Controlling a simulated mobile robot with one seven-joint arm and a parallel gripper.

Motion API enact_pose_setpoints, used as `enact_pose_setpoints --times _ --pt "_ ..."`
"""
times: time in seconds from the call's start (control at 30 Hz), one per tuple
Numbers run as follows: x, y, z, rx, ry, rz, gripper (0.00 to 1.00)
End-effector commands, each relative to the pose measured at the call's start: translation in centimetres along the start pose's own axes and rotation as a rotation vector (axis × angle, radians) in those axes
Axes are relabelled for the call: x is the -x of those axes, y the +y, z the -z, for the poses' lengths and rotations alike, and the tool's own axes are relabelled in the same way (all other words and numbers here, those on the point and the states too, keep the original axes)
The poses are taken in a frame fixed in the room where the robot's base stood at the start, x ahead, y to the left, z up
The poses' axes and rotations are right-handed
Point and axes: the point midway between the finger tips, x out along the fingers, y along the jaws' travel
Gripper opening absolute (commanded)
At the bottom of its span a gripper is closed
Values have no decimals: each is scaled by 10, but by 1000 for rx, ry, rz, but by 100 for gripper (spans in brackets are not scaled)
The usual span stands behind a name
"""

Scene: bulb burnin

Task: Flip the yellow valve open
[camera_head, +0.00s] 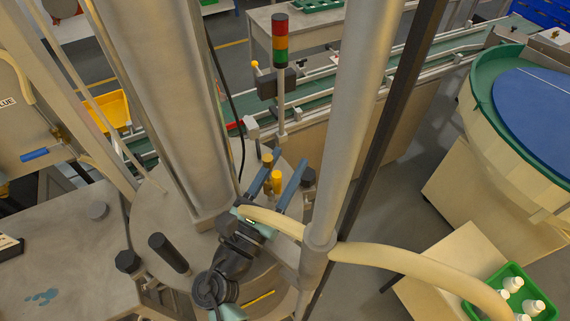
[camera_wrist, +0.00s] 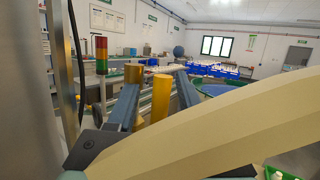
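A yellow upright cylinder (camera_head: 277,181) stands near the middle of the head view. In the wrist view it shows as a yellow post (camera_wrist: 161,98) between my fingers. I cannot tell whether it is the yellow valve or its handle. My gripper (camera_head: 285,162) has two blue-grey fingers spread apart, one on each side of the post in both views. It is open, with no clear contact on the post. In the wrist view my gripper (camera_wrist: 157,78) is partly covered by a hose. A second yellow piece (camera_wrist: 134,73) shows behind the left finger.
A thick cream hose (camera_head: 430,266) crosses in front of my gripper. Large metal columns (camera_head: 362,100) stand close on both sides. A signal tower (camera_head: 280,40) and a conveyor (camera_head: 335,75) lie beyond. A yellow bar (camera_head: 259,297) lies on the round plate below.

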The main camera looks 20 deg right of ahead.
Motion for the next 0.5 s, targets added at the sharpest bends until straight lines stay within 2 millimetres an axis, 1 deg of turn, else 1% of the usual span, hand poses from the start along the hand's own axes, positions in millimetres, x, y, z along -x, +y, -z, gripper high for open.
enact_pose_setpoints --times 0.17,0.27,0.37,0.47,0.5 --pt "0 0 0 -1 0 0 51" --pt "4 0 1 -1 0 -1 51" --pt "15 1 2 -1 1 -4 51" --pt "34 1 3 -1 2 -5 51" --pt "43 1 3 -2 1 -6 51"
